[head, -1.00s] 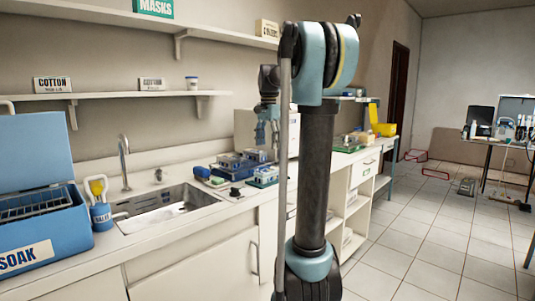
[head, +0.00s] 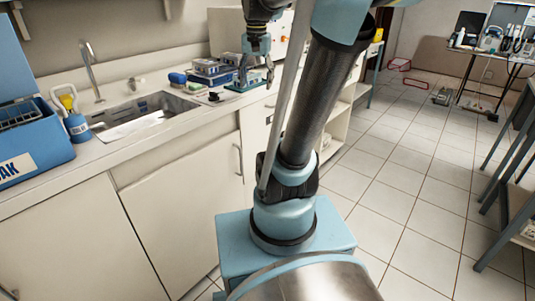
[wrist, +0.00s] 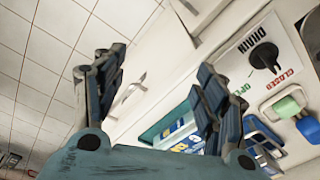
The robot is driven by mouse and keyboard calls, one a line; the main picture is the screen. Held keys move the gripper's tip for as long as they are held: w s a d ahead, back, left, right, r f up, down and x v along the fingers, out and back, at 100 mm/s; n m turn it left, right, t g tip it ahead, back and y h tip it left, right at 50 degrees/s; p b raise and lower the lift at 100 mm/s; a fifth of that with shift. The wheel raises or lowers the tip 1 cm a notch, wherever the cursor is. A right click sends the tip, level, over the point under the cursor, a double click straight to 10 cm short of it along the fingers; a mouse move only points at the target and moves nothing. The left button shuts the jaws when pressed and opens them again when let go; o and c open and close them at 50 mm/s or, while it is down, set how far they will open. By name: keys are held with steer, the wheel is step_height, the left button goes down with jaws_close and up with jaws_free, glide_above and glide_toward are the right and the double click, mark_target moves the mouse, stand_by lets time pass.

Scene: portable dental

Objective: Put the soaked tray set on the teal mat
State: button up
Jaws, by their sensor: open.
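My gripper (head: 255,80) is open, low over the right end of the counter's tray area. In the wrist view my gripper (wrist: 162,68) shows its two fingers spread, with nothing between them. A teal mat (head: 233,87) lies on the counter under and beside it. The wrist view shows a teal-edged piece (wrist: 150,134) with blue and white contents, partly hidden by a finger. I cannot tell which tray set is the soaked one. A blue soak box (head: 45,150) stands open at the far left, with a rack inside.
The sink (head: 140,112) lies between the soak box and the trays. A drain panel with a black knob (wrist: 264,55) and a green-and-white block (wrist: 288,103) lie near the gripper.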

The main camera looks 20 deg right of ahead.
steer(key=s+f+n+t, duration=0.1)
steer(key=s+f+n, duration=0.4)
steer(key=s+f, duration=1.1)
step_height(320, 180, down, 4)
steer(key=shift+s+r+n, duration=0.15)
steer(key=shift+s+n, duration=0.2)
steer(key=shift+n, duration=0.05)
steer(key=shift+w+f, duration=0.2)
steer(key=shift+w, duration=0.25)
